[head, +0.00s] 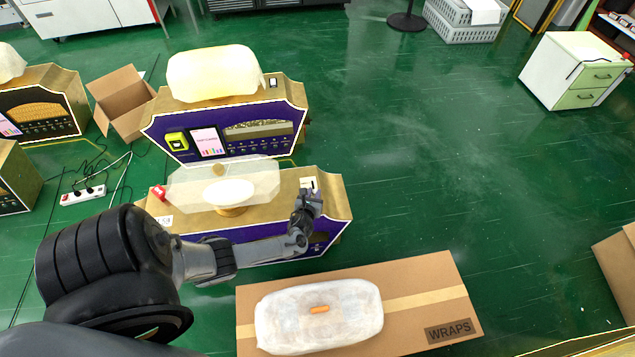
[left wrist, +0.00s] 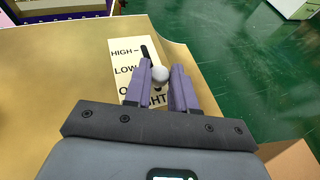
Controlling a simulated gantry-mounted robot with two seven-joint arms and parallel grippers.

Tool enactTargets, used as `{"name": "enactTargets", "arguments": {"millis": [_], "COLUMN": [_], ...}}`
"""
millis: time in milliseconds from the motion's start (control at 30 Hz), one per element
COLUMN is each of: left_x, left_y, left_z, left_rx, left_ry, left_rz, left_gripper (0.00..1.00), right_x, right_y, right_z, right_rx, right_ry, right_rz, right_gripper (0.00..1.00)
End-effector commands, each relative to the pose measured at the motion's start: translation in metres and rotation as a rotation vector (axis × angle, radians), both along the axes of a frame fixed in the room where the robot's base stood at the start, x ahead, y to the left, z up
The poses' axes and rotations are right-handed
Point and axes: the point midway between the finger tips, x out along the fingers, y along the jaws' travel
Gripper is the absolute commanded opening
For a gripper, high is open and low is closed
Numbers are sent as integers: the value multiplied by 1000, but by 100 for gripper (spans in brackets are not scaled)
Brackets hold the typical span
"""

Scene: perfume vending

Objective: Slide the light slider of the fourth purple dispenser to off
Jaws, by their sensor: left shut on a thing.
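The nearer purple-fronted dispenser (head: 325,205) has a wooden top, with a white label plate (head: 309,183) near its right end. In the left wrist view the label plate (left wrist: 121,62) reads HIGH, LOW, a word starting with O that is partly hidden, and LIGHT, partly hidden. A dark slot runs beside the words. The slider's round grey knob (left wrist: 160,75) sits between the purple fingers of my left gripper (left wrist: 162,82), which is shut on it. The knob appears around LOW or just below it; its exact setting is hard to tell. My left gripper (head: 308,203) also shows in the head view.
Another purple dispenser (head: 275,128) with a wrapped top stands behind. A cardboard box (head: 440,290) marked WRAPS, with a wrapped bundle (head: 320,312) on it, is in front. A red item (head: 159,192) is on the near dispenser's left.

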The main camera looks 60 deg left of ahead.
Motion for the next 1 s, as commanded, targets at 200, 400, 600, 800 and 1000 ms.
{"name": "enactTargets", "arguments": {"millis": [200,400,600,800,1000], "left_x": [0,0,0,-1,-10], "left_y": [-6,-6,-5,-5,-16], "left_z": [-1,0,0,0,8], "left_rx": [-1,0,0,0,-1], "left_ry": [-3,-4,-2,-2,0], "left_rz": [-2,-2,-1,-1,-2], "left_gripper": [0,34,48,48,48], "right_x": [0,0,0,0,0], "right_y": [0,1,1,1,1], "right_z": [1,1,1,1,13], "right_rx": [1,2,2,2,2], "right_ry": [1,2,2,2,2], "right_rz": [-2,-1,-1,-1,-1], "right_gripper": [43,43,43,43,43]}}
